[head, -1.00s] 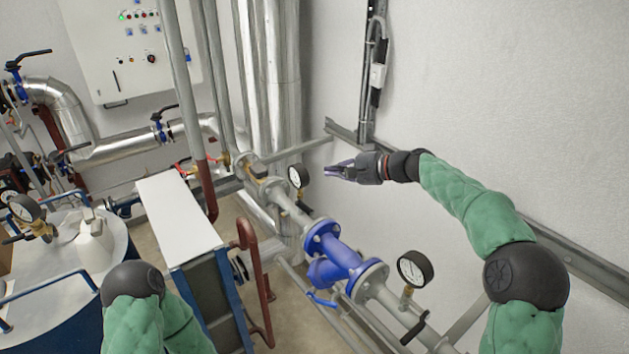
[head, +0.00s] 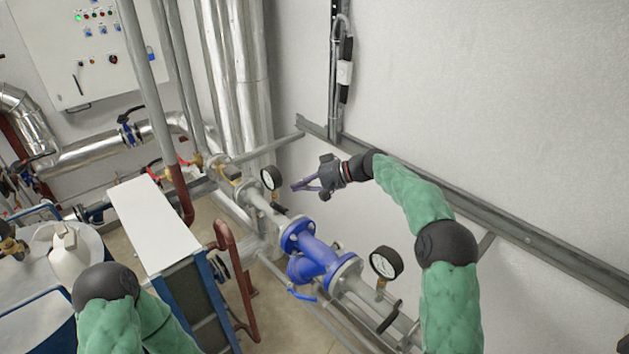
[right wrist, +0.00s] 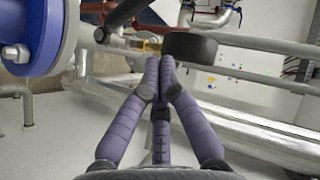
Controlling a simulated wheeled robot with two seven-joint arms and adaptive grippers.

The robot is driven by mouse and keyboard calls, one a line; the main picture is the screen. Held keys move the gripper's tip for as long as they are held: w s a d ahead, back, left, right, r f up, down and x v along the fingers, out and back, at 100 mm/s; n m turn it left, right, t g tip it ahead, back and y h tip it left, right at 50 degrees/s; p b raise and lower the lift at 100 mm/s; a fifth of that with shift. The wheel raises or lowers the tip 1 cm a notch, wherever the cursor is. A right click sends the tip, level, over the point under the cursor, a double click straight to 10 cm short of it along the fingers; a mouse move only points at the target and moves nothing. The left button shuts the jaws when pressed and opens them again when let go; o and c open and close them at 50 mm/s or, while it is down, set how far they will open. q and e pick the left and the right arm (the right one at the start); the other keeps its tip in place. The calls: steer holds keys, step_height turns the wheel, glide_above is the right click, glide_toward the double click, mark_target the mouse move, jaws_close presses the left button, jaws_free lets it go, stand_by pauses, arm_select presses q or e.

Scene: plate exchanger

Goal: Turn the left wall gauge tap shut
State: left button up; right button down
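The left wall gauge (head: 271,178) has a white dial and black rim and stands on the pipe along the wall. Its tap has a black handle (head: 280,209) just below the dial. In the right wrist view the gauge (right wrist: 190,47) shows edge-on as a black disc, with a black lever (right wrist: 122,14) and some brass beside it. My right gripper (head: 297,185) is just right of the gauge, apart from the tap handle in the head view. Its purple fingers (right wrist: 158,62) come together at the tips with nothing visible between them. My left gripper is out of view; only its arm shows.
A blue flanged valve (head: 312,258) sits on the pipe in front of the left gauge. A second gauge (head: 385,263) with a black tap handle (head: 389,317) stands nearer. A grey rail (head: 455,212) runs along the wall behind my right arm. A white-topped unit (head: 150,223) stands left.

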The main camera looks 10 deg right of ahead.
mark_target(280, 209)
steer(key=shift+s+a+f+b, duration=0.45)
steer(key=shift+a+f+b, duration=0.25)
steer(key=shift+a, duration=0.2)
steer(key=shift+s+a+f+b, duration=0.4)
steer(key=shift+a+f+b, duration=0.2)
steer(key=shift+a, duration=0.25)
steer(key=shift+s+a+f+h+b, duration=0.15)
steer(key=shift+a+h+b, duration=0.15)
steer(key=shift+b, duration=0.2)
steer(key=shift+n, duration=0.3)
